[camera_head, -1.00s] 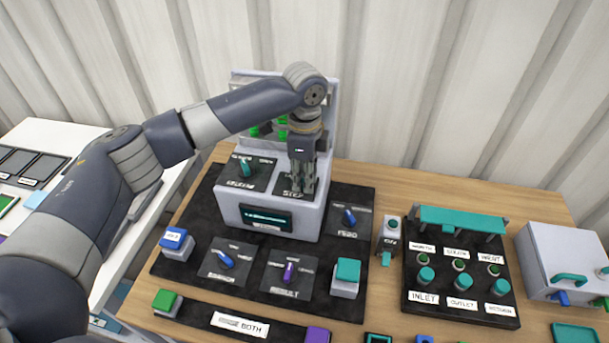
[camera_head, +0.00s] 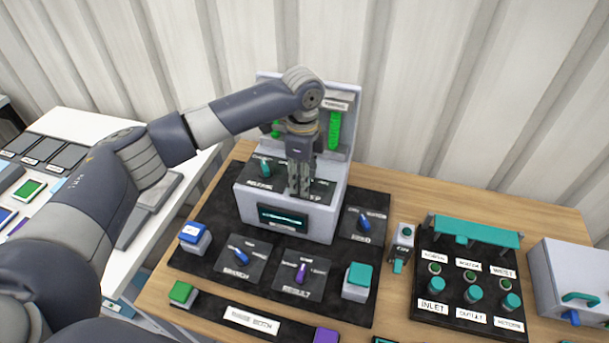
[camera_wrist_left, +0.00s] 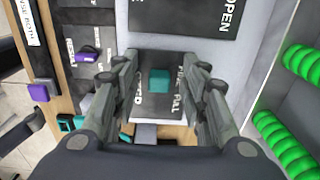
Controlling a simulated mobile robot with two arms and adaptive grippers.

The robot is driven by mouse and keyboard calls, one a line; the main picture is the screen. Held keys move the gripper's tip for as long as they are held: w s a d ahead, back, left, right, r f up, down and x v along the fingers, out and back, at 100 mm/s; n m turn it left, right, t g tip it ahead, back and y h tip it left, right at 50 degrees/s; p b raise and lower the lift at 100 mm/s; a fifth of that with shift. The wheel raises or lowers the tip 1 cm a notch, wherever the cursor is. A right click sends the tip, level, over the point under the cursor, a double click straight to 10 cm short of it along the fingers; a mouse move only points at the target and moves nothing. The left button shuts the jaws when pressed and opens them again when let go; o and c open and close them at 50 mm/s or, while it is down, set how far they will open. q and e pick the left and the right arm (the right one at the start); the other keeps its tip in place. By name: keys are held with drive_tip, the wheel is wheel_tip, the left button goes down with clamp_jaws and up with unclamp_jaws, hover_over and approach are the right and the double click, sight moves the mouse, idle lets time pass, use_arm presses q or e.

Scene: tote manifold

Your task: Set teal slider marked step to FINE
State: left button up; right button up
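The teal slider knob (camera_wrist_left: 159,79) sits on a dark plate (camera_wrist_left: 158,106) with white lettering, partly readable as FINE and FULL at its right side. My left gripper (camera_wrist_left: 160,92) is open, with one finger on each side of the knob and visible gaps between. In the head view my left gripper (camera_head: 299,192) points down onto the right top plate (camera_head: 322,191) of the grey console (camera_head: 243,205). There the gripper hides the slider. My right gripper is not in view.
Another teal control (camera_head: 265,167) stands on the console's left top plate. Green coils (camera_head: 334,130) are on the panel behind the gripper. Blue and purple (camera_head: 301,272) switches and several buttons lie in front. A teal-barred manifold (camera_head: 472,232) stands to the right.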

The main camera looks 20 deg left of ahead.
use_arm(q)
drive_tip(key=shift+d, duration=0.1)
drive_tip(key=shift+r, duration=0.4)
wheel_tip(320, 180, up, 11)
idle(0.5)
